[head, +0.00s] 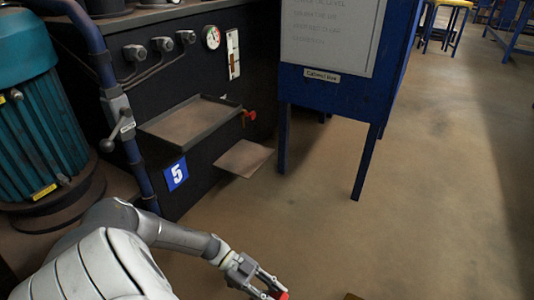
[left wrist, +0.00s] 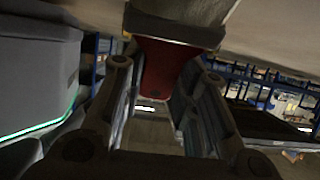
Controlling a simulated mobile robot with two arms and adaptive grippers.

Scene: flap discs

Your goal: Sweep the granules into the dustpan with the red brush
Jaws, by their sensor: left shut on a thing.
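My left gripper (head: 268,284) reaches in at the bottom of the head view and is shut on a red thing, likely the red brush (head: 282,296), cut off by the frame's lower edge. In the left wrist view the fingers stand on either side of a red part (left wrist: 166,68), with a dark band and a pale part above it. The brush's full shape is hidden. No granules or dustpan can be made out in either view. My right gripper is not in view.
A dark machine with a shelf tray (head: 190,122) and a red tap (head: 249,115) stands at the left, beside a teal motor (head: 40,125). A blue stand (head: 335,95) has legs on the floor. The floor (head: 440,200) at the right is clear.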

